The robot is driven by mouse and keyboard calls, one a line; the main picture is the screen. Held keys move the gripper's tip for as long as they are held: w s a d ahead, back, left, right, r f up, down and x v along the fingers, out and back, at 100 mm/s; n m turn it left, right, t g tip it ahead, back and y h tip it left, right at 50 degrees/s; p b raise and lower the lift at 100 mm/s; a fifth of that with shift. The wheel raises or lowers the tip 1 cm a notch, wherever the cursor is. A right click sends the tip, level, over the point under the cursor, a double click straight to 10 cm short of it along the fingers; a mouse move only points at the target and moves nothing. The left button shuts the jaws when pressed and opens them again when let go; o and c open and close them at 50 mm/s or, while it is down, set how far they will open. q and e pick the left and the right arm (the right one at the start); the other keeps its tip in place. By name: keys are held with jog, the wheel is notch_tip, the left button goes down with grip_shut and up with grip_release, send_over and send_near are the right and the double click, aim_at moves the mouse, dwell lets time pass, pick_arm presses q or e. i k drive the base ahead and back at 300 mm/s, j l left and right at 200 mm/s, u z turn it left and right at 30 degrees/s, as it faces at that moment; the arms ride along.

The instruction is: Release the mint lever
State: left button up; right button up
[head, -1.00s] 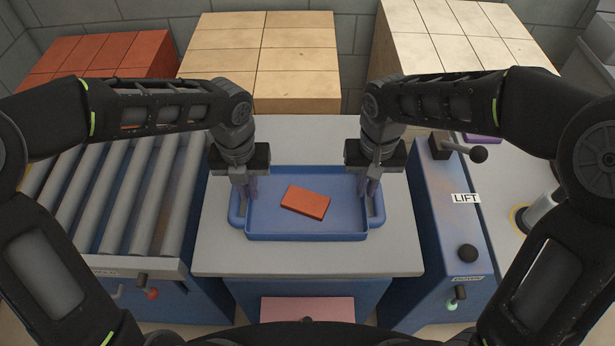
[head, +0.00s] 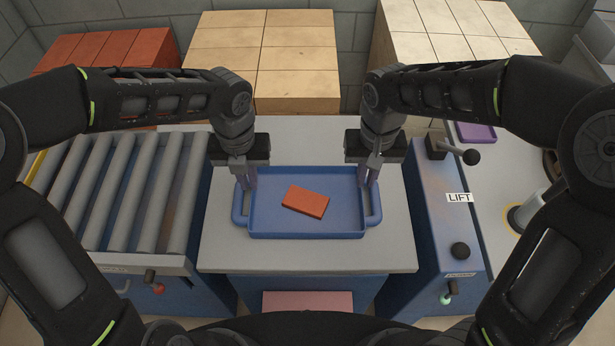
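The mint lever (head: 446,298) is a small mint knob low on the front of the blue lift cabinet (head: 425,225), at the right. Both my grippers are well away from it. My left gripper (head: 248,180) points down at the left side of a blue tray (head: 308,235), by its handle. My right gripper (head: 369,178) points down at the tray's right side, by the other handle. Both look open, with fingertips partly dark and small. Neither visibly holds anything. An orange-red brick (head: 306,200) lies flat inside the tray.
The tray stands on a grey-topped table (head: 305,257). A roller conveyor (head: 125,195) with a red-knobbed lever (head: 158,288) is at the left. Brick stacks (head: 265,60) stand behind.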

aim_at(444, 299)
jog(key=k, duration=1)
